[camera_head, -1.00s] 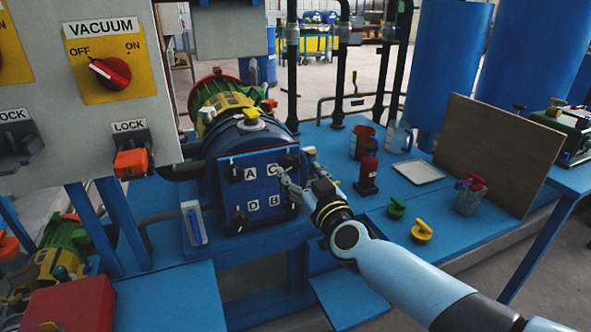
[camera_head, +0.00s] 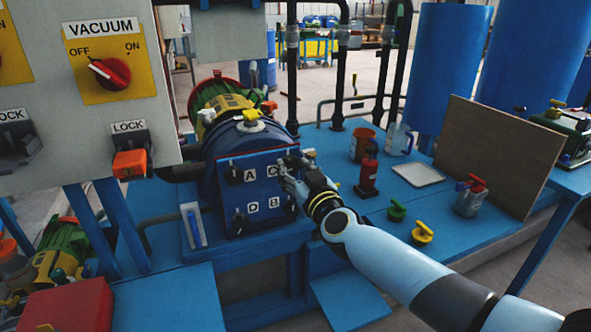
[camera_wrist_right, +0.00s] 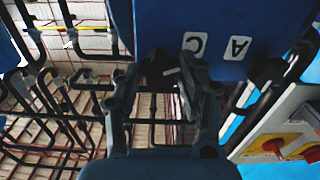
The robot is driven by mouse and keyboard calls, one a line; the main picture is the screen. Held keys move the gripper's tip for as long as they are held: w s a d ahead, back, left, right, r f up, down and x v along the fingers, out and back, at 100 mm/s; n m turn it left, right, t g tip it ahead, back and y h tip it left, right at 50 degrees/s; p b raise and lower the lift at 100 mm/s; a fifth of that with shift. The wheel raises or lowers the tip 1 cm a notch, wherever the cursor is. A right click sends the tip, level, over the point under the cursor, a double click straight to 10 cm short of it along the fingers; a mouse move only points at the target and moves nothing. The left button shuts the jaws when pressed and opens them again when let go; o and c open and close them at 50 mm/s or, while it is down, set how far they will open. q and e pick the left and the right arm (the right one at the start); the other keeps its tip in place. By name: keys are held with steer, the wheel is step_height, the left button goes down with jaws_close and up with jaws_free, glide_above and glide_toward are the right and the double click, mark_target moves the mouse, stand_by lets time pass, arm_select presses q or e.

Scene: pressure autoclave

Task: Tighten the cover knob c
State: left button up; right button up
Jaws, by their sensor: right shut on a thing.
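The blue square cover (camera_head: 250,190) closes the front of the autoclave drum and carries labels A, C, D and B. The black cover knob c sits at the upper right corner by label C. It is mostly hidden by my gripper in the head view. In the right wrist view the dark knob c (camera_wrist_right: 158,68) lies between the fingers, beside label C (camera_wrist_right: 194,43). My right gripper (camera_head: 288,168) is at this corner, shut on knob c; it also shows in the right wrist view (camera_wrist_right: 158,85). My left gripper is not in view.
The control panel (camera_head: 75,130) with the red VACUUM switch (camera_head: 109,73) and LOCK handle (camera_head: 130,162) stands close at left. A red bottle-like object (camera_head: 368,175), grey tray (camera_head: 417,173) and green and yellow knobs (camera_head: 422,233) sit on the blue bench at right.

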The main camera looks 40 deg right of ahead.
steer(key=shift+m, duration=0.3)
steer(key=m+p, duration=0.1)
steer(key=m, duration=0.3)
steer(key=shift+m, duration=0.3)
steer(key=m, duration=0.5)
steer(key=shift+d, duration=0.1)
steer(key=m, duration=0.6)
steer(key=shift+f+m+b, duration=0.15)
steer(key=shift+m+b, duration=0.25)
steer(key=m+b, duration=0.1)
steer(key=m, duration=0.4)
steer(key=shift+m, duration=0.3)
steer(key=o, duration=1.1)
steer(key=shift+o, duration=0.4)
